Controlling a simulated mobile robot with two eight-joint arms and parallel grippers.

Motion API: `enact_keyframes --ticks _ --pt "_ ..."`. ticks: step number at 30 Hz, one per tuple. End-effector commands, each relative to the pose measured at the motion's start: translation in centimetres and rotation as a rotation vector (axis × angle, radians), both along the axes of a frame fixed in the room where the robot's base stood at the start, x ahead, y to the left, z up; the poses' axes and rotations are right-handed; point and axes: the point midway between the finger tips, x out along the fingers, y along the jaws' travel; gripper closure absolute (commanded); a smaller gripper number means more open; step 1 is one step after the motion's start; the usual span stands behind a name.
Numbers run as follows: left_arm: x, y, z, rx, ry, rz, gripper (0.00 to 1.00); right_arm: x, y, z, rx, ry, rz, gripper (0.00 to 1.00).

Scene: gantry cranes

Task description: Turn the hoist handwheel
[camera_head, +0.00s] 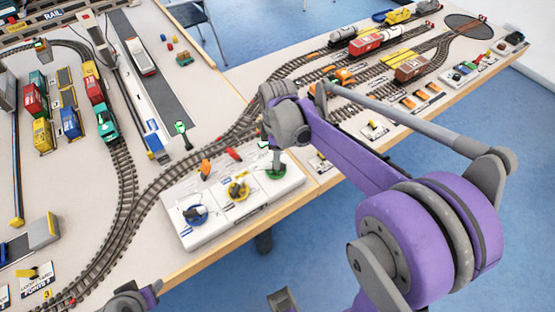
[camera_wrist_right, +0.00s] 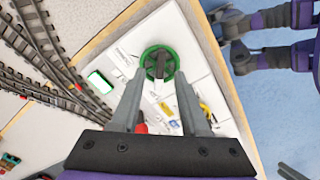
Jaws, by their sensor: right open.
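A white control panel (camera_head: 225,222) on the table's front edge carries a blue handwheel (camera_head: 194,214), a yellow handwheel (camera_head: 238,188) and a green handwheel (camera_head: 277,171). I cannot read which label names the hoist. My right gripper (camera_head: 270,143) is over the panel's far right end, by the green handwheel, its fingers partly hidden. In the right wrist view my right gripper (camera_wrist_right: 161,85) is open and empty. The green handwheel (camera_wrist_right: 158,63) shows just beyond and between its fingertips, apparently not gripped. Grey and purple parts of mine (camera_head: 133,298) show at the bottom; my left gripper's jaws are unclear.
Curved rail track (camera_head: 165,180) runs close behind the panel. A small green-topped post (camera_head: 182,130) stands behind the track. Open floor (camera_head: 330,235) lies in front of the table.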

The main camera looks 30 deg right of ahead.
Motion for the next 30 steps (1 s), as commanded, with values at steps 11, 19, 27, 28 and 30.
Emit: enact_keyframes --ticks 11,19,27,28,30 --pt "0.1 0.0 0.8 0.0 -0.003 0.0 0.5 0.0 0.0 6.9 0.0 0.0 0.0 0.55" --pt "0.2 0.0 0.9 0.0 -0.003 0.0 0.5 0.0 0.0 8.0 0.0 0.0 0.0 0.55" --pt "0.1 0.0 0.9 0.0 -0.003 0.0 0.5 0.0 0.0 7.9 0.0 0.0 0.0 0.55" --pt "0.1 0.0 0.9 0.0 -0.003 0.0 0.5 0.0 0.0 7.9 0.0 0.0 0.0 0.55" --pt "0.1 0.0 0.9 0.0 -0.003 0.0 0.5 0.0 0.0 7.9 0.0 0.0 0.0 0.55"
